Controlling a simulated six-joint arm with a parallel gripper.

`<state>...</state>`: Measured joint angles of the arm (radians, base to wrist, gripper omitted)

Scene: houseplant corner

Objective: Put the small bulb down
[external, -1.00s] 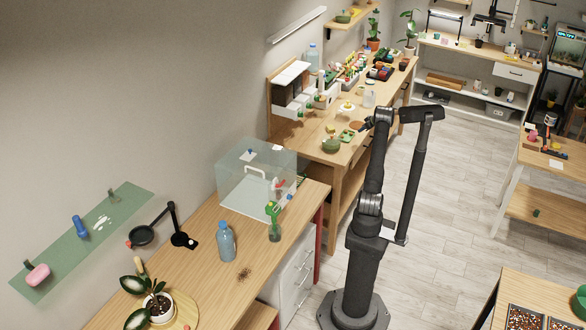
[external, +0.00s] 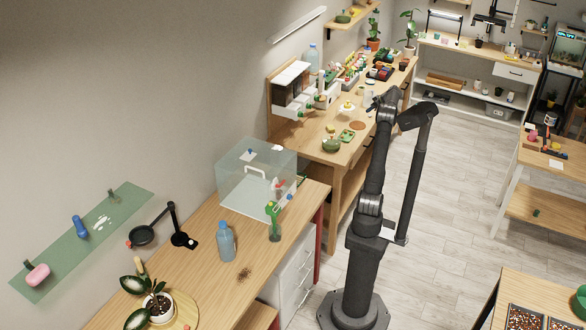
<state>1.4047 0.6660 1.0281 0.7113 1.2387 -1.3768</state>
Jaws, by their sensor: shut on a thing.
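My gripper (external: 373,104) is over the right edge of the long wooden bench (external: 345,157), at the end of my raised arm. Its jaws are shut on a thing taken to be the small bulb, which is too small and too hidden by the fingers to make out. I cannot tell the height of the gripper above the bench top. An orange-brown disc (external: 357,126) lies on the bench to the left of and below the gripper in the picture. A white dish with a yellow thing (external: 347,106) is to its left.
A green tray (external: 347,135) and a round green pot (external: 331,145) stand near the bench's front end. A rack of bins (external: 292,85) and crowded small trays (external: 350,75) line the back. A clear box (external: 256,175) stands on the nearer table.

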